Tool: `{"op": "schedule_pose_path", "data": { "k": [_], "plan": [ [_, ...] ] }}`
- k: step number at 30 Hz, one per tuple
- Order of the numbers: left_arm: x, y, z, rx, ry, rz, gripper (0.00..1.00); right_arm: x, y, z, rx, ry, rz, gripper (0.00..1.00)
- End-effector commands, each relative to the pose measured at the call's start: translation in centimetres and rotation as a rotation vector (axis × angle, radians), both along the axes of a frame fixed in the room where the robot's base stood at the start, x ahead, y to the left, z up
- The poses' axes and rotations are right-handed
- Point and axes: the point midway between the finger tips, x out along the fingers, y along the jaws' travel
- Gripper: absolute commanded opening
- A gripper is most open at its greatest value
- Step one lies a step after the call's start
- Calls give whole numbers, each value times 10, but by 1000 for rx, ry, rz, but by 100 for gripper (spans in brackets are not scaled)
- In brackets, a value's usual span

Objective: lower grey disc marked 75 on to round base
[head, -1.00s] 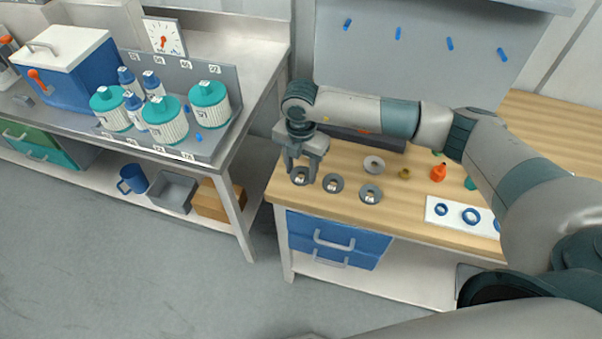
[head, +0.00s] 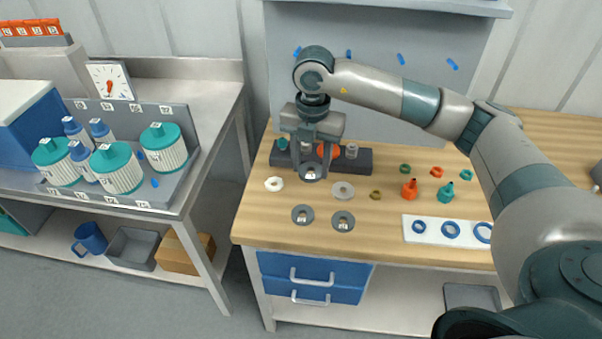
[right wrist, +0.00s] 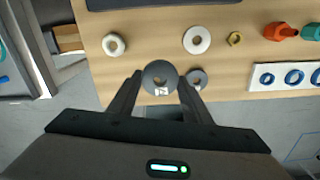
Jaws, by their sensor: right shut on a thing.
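My right gripper (head: 311,172) is shut on a grey disc (right wrist: 160,76) with a pale label and a centre hole. The label's number is too blurred to read surely. The disc hangs above the wooden bench. To its left stands a small white round piece (head: 274,184), also in the right wrist view (right wrist: 114,44); a pale grey ring (head: 342,191) lies to its right. Either could be the round base; I cannot tell which. My left gripper is not in view.
A dark rack (head: 362,161) with small parts stands behind the gripper. A brass ring (head: 375,195), orange and teal fittings (head: 409,189) and a white plate with blue rings (head: 408,230) lie to the right. Left is a side bench with teal-capped vessels (head: 117,168).

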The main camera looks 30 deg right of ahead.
Motion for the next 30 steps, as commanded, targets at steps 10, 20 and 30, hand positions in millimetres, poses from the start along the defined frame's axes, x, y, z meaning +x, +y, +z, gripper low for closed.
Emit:
{"op": "schedule_pose_path", "data": {
  "k": [10,20,30],
  "plan": [
    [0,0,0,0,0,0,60,0,-1,1,0,0,1,23],
    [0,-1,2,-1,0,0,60,0,-1,5,-1,-1,0,23],
    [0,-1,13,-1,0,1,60,0,0,27,0,-1,1,23]
  ]
}}
